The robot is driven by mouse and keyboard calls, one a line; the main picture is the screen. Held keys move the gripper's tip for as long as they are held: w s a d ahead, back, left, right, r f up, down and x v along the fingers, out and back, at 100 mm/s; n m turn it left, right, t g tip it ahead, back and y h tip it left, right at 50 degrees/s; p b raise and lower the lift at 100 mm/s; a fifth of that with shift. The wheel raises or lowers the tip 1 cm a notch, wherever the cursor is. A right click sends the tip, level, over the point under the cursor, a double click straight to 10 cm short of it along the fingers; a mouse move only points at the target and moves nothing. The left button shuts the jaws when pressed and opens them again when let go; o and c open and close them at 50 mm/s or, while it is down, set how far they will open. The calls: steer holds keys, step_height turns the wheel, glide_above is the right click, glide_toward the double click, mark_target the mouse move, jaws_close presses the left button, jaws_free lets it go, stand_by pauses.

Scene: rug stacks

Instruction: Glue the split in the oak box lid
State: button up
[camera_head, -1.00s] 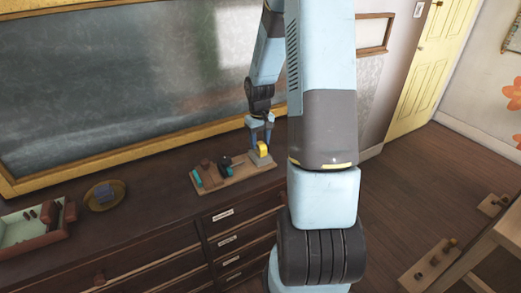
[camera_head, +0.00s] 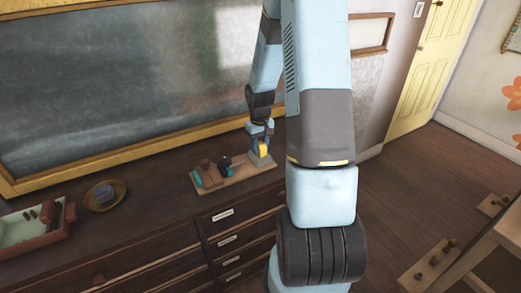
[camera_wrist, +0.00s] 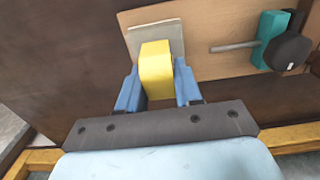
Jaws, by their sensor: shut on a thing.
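My gripper (camera_wrist: 157,88) is shut on a yellow block-like thing (camera_wrist: 156,62), with one blue finger on each side of it. In the head view the yellow thing (camera_head: 263,149) shows just under my gripper (camera_head: 262,141), at the right end of a wooden board. A pale grey block (camera_wrist: 157,35) lies directly behind the yellow thing in the wrist view; I cannot tell whether they touch. I cannot make out an oak lid or its split for certain.
The wooden board (camera_head: 233,179) on the dark drawer cabinet (camera_head: 160,205) also carries teal, black and brown tools. A bowl (camera_head: 105,195) and a tray with a pale green inside (camera_head: 22,228) stand to the left. A framed chalkboard (camera_head: 110,85) rises behind.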

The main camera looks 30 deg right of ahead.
mark_target(260, 143)
jaws_close()
steer(key=shift+r, duration=2.9)
steer(key=shift+a, duration=0.1)
steer(key=s+a+r, duration=0.1)
steer(key=a, duration=0.9)
steer(key=s+a+r, duration=0.1)
steer(key=s+a, duration=0.1)
steer(key=a, duration=0.8)
steer(key=shift+a+r, duration=0.3)
steer(key=shift+a, duration=0.05)
